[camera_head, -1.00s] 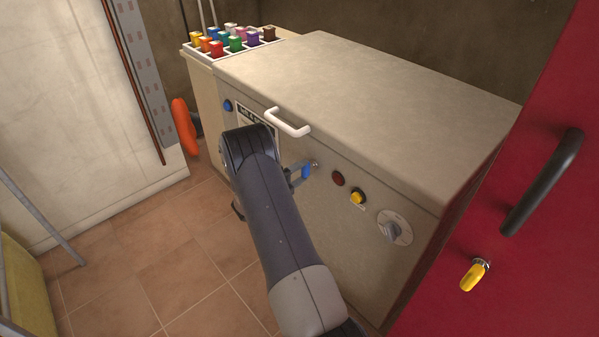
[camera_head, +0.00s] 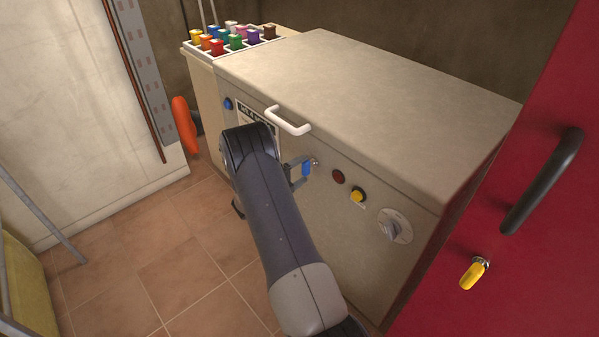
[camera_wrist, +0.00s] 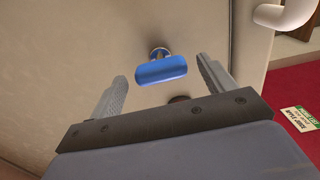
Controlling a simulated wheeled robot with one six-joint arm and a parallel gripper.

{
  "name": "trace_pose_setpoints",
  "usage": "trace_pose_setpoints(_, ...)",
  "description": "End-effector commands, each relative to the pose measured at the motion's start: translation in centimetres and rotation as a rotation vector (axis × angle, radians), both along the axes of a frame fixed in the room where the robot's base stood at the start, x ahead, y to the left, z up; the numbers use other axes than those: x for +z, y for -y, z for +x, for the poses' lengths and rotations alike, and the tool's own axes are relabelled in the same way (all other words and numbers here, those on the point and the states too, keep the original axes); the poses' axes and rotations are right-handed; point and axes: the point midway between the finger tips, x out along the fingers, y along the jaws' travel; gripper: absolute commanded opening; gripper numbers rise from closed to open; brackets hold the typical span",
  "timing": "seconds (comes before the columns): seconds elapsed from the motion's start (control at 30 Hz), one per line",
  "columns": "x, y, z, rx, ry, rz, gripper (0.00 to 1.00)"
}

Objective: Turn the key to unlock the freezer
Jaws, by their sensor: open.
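The freezer (camera_head: 365,100) is a beige chest with a white handle (camera_head: 290,121) on its front upper edge. A blue key (camera_head: 306,168) sits in the lock on its front panel. In the wrist view the blue key (camera_wrist: 161,70) shows broad side across the picture, with the round lock (camera_wrist: 159,52) just behind it. My gripper (camera_head: 299,172) is at the key, its fingers spread. In the wrist view my gripper (camera_wrist: 161,72) has one fingertip on each side of the key, with a visible gap to both.
Right of the key are a red round light (camera_head: 338,177), a yellow button (camera_head: 358,195) and a grey dial (camera_head: 394,227). A red door (camera_head: 500,170) with a black handle and a yellow key (camera_head: 474,274) stands at right.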

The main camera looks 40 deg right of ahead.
Motion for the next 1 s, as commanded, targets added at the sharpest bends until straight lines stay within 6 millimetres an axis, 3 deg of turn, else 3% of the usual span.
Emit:
trace_pose_setpoints(0.27,0.0,-1.0,0.0,0.002,0.0,-0.001,0.78)
trace_pose_setpoints(0.7,0.0,-9.1,-0.6,0.003,0.0,0.0,0.78)
trace_pose_setpoints(1.0,0.0,-10.8,-0.9,0.0,0.0,0.0,0.78)
